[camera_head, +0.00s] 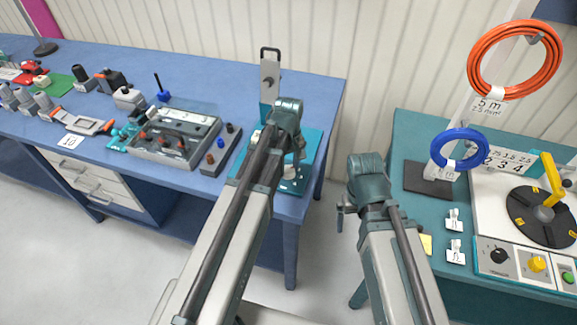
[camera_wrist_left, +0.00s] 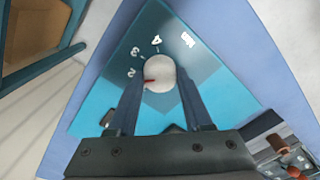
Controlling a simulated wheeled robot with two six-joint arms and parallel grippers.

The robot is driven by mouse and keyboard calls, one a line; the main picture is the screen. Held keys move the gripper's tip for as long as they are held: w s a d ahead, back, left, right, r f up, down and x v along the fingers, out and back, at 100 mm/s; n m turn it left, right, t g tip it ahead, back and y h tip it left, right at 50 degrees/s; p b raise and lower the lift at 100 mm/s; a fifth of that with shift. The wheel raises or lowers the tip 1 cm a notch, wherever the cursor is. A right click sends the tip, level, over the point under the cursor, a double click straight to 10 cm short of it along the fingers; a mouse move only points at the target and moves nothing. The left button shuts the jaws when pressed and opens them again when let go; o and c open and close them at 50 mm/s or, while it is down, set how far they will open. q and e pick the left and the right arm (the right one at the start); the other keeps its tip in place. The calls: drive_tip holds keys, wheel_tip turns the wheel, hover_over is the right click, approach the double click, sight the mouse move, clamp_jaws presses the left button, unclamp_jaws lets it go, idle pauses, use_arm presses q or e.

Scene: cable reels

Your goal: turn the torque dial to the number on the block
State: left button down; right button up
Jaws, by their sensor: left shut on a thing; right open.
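The torque dial is a white round knob (camera_wrist_left: 161,73) on a blue plate (camera_wrist_left: 215,82), with white marks 2, 3, 4 and "Nm" in the left wrist view. Its red pointer mark faces left, close to the 2. My left gripper (camera_wrist_left: 162,82) is shut on the knob, one finger on each side. In the head view the teal tester base (camera_head: 313,150) is partly hidden by my left arm. My right gripper (camera_head: 343,208) is open and empty, in front of the gap between the tables. A white tag (camera_head: 70,141) reading 10 lies at the left table's front edge; no other block number is clearly legible.
A grey tray (camera_head: 150,152) and a small block with coloured knobs (camera_head: 218,152) stand left of the tester. A grey upright plate (camera_head: 269,80) rises behind it. The right table holds orange (camera_head: 486,85) and blue (camera_head: 437,152) cable coils and a reel (camera_head: 535,222).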

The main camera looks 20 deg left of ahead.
sight(289, 169)
use_arm(q)
drive_tip(key=m, duration=0.8)
drive_tip(key=shift+m, duration=0.3)
idle(0.6)
drive_tip(key=shift+c, duration=1.6)
unclamp_jaws()
wheel_tip(289, 169, up, 14)
drive_tip(key=p, duration=1.3)
drive_tip(key=shift+p, duration=0.4)
